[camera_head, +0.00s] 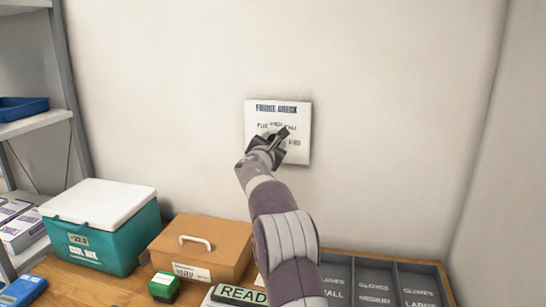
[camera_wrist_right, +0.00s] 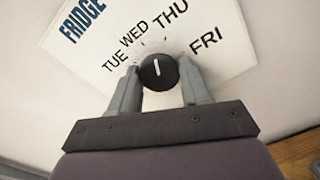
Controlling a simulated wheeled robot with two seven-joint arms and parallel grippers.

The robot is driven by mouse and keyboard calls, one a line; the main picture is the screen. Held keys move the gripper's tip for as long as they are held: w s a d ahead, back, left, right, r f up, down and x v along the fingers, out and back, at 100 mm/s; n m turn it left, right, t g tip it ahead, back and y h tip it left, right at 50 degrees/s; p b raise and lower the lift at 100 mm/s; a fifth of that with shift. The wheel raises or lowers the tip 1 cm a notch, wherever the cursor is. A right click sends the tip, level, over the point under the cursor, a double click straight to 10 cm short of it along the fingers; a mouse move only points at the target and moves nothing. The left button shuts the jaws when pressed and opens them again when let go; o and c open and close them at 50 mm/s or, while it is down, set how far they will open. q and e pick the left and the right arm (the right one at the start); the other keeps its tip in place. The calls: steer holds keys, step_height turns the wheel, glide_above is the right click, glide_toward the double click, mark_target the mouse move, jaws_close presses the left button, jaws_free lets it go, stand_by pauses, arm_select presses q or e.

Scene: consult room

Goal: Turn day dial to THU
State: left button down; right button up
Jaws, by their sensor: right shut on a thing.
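The white wall panel (camera_head: 300,155) headed "FRIDGE CHECK" hangs on the back wall. It also fills the upper part of the right wrist view (camera_wrist_right: 222,30), where TUE, WED, THU and FRI arc around the dial. The black round dial (camera_wrist_right: 158,73) has a white pointer line. The line points nearly straight up in that view, between WED and THU and closer to THU. My right gripper (camera_wrist_right: 160,88) has a finger on each side of the dial and is shut on it. In the head view my right gripper (camera_head: 268,149) hides the dial. My left gripper is not in view.
Below on the wooden counter stand a teal cool box (camera_head: 110,240) with a white lid, a brown box (camera_head: 205,245) with a handle, a green stamp (camera_head: 164,287), a "READ" sign (camera_head: 239,295) and a grey glove tray (camera_head: 411,268). Shelving stands left. The wall around the panel is clear.

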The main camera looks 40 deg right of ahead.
steer(key=shift+f+m+b, duration=0.1)
steer(key=shift+m+b, duration=1.4)
steer(key=shift+m, duration=0.6)
steer(key=o, duration=1)
steer(key=shift+a, duration=0.1)
steer(key=b+v, duration=0.7)
steer(key=v, duration=0.5)
steer(key=shift+s+a, duration=0.15)
steer(key=shift+a, duration=0.1)
